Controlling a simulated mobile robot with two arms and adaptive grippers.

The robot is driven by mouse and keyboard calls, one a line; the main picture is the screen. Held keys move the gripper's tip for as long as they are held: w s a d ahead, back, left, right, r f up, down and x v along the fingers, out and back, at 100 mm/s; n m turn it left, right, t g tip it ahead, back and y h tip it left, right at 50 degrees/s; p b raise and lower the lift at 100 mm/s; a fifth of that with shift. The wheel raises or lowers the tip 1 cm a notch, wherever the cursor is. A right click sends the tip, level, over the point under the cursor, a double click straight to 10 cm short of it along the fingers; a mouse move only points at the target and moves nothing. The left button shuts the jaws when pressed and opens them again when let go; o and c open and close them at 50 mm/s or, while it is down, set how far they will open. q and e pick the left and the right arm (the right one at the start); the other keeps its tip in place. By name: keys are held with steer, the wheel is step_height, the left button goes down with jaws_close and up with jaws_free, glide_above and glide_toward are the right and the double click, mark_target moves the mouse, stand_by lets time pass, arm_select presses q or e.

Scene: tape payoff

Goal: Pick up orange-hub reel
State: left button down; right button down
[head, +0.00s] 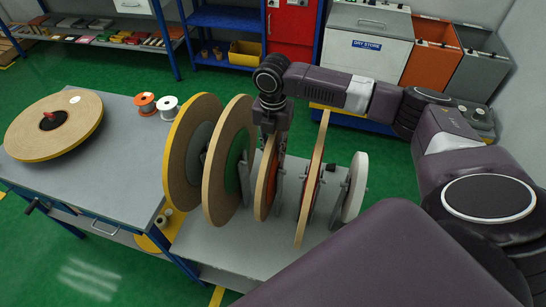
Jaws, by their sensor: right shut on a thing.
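Several tape reels stand upright in a row on the grey bench. My right gripper (269,141) points down from above and is shut on the rim of a small tan reel (263,188), with some orange showing at its hub. The reel is upright between its neighbours, and I cannot tell whether it has left its holder. Just right of it stands a larger thin tan reel (317,160) with a reddish-orange hub partly in view. My left gripper is not in view.
To the left stand a green-hub reel (217,175) and a yellow-edged reel (180,150). A white reel (356,187) ends the row at right. A big tan reel (82,128) lies on the left table (120,180), with small orange (145,102) and white spools (168,105) near its back edge.

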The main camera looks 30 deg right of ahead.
steer(key=shift+w+r, duration=0.1)
steer(key=shift+w, duration=0.05)
stand_by(0.3)
steer(key=shift+r, duration=0.85)
step_height(320, 180, up, 26)
steer(key=shift+r, duration=0.15)
